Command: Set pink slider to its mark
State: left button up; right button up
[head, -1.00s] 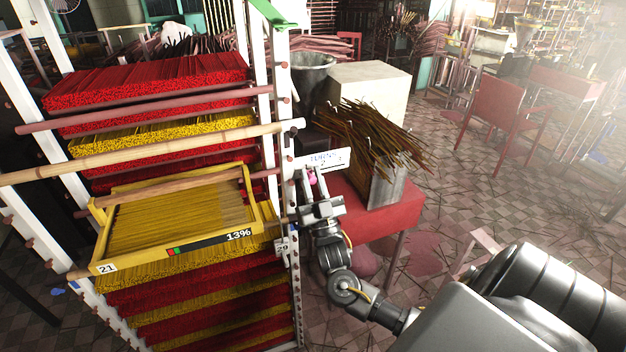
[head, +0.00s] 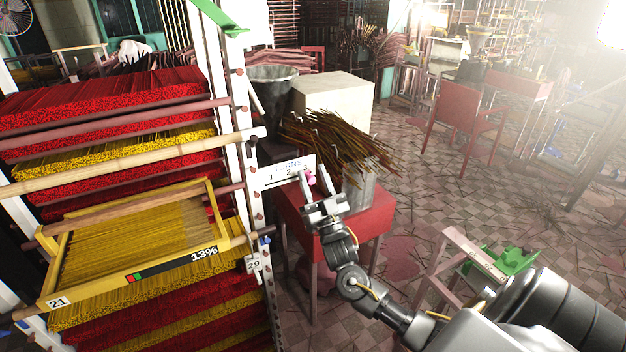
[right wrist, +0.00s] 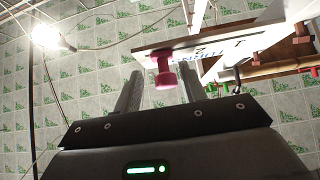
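The pink slider (head: 311,178) is a small knob at the right end of a white scale plate (head: 270,179) reading TURNS 1 2 3, near the 3. My right gripper (head: 315,177) is open, with one finger on each side of the knob. In the right wrist view its fingers (right wrist: 160,88) stand apart, with a gap visible beside the knob. I cannot make out a separate target mark. My left gripper is not in view.
A white rack with red and yellow incense bundles fills the left. Its yellow tray (head: 221,247) shows 21 and 13%. Tiled floor is open to the right.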

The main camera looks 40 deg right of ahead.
jog(key=shift+a, duration=0.1)
jog(key=shift+s+f, duration=0.1)
jog(key=shift+f, duration=0.1)
jog(key=b+v, duration=0.4)
jog(key=v, duration=0.6)
jog(key=shift+s, duration=0.15)
jog(key=shift+f, duration=0.1)
